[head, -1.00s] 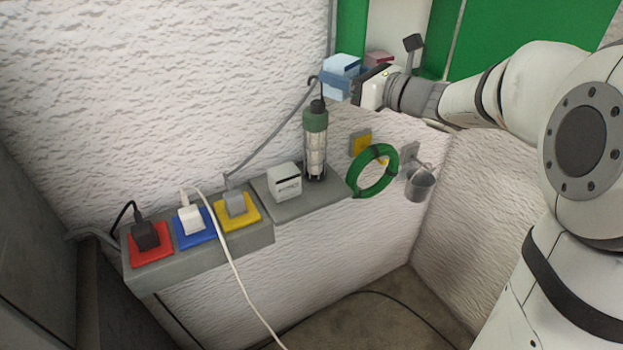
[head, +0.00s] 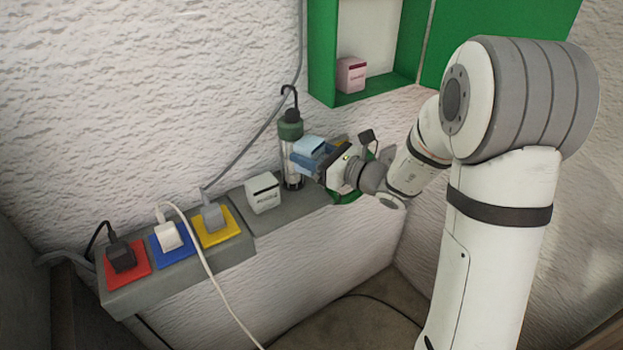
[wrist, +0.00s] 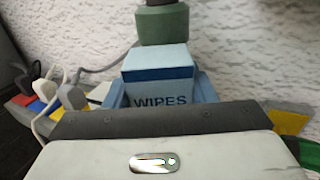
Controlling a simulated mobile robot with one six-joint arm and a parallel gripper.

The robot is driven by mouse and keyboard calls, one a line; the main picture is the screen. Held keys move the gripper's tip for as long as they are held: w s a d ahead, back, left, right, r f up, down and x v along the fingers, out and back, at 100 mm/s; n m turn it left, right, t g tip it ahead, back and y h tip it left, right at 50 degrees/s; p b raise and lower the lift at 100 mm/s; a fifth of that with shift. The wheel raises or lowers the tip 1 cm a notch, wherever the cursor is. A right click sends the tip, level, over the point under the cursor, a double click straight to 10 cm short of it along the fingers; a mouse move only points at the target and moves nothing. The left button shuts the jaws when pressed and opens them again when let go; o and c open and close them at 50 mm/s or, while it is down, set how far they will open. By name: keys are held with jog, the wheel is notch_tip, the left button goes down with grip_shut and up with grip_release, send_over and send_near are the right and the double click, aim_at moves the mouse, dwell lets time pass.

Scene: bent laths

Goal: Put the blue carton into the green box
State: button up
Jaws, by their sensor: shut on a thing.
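The blue carton (head: 309,146) is light blue with a darker band. In the wrist view the carton (wrist: 160,72) reads "WIPES" and sits between the two blue fingers. My gripper (head: 308,158) is shut on it and holds it in front of the lantern, above the right end of the grey ledge. The green box (head: 322,55) is fixed on the wall, above and to the right of the gripper. Its front is open, and a pink carton (head: 351,75) stands inside on its floor. The carton is outside and below the green box.
The lantern (head: 290,132) stands just behind the carton. A white carton (head: 263,193) is on the grey ledge (head: 290,208). Plugs sit on red (head: 128,265), blue (head: 172,245) and yellow (head: 216,228) plates, with a white cable (head: 205,262) hanging down. The green door (head: 480,30) is open to the right.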

aim_at(300, 176)
notch_tip(300, 176, down, 8)
jog(key=shift+f, duration=0.1)
dwell(0.4)
jog(key=shift+f, duration=0.15)
jog(key=o, duration=1)
jog(key=shift+c, duration=0.2)
